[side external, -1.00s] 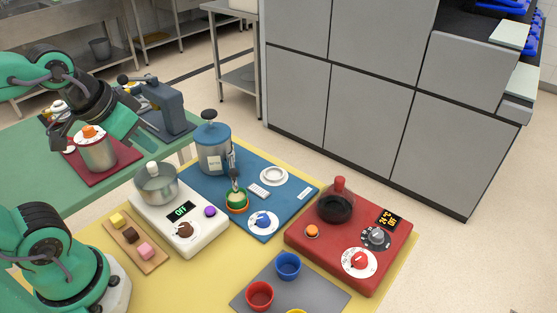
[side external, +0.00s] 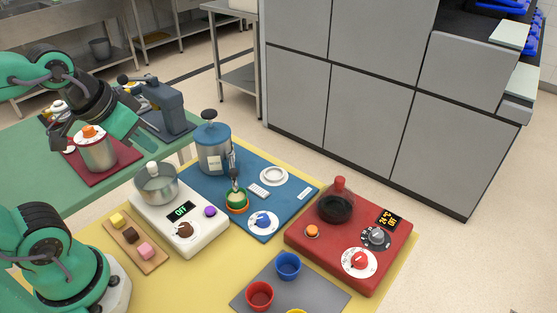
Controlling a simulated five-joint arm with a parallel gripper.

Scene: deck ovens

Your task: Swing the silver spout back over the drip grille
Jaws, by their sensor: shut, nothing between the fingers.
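A blue canister (side external: 213,158) with a black knob on top stands on a blue mat (side external: 205,187). A small grey, silver-looking spout (side external: 232,160) shows at its right side, above an orange cup with a green top (side external: 237,201). The spout's exact direction is too small to tell. A round white ringed piece (side external: 273,175) lies to the right; I cannot tell whether it is the drip grille. My gripper (side external: 143,146) is at the upper left, shut and empty, left of the canister and apart from the spout.
A silver tin with an orange cap (side external: 96,150) stands close below my gripper. A grey machine (side external: 163,105) is just behind it. A white scale (side external: 205,235) with a pot (side external: 157,184) sits left of the mat, and a red hotplate unit (side external: 345,262) sits right.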

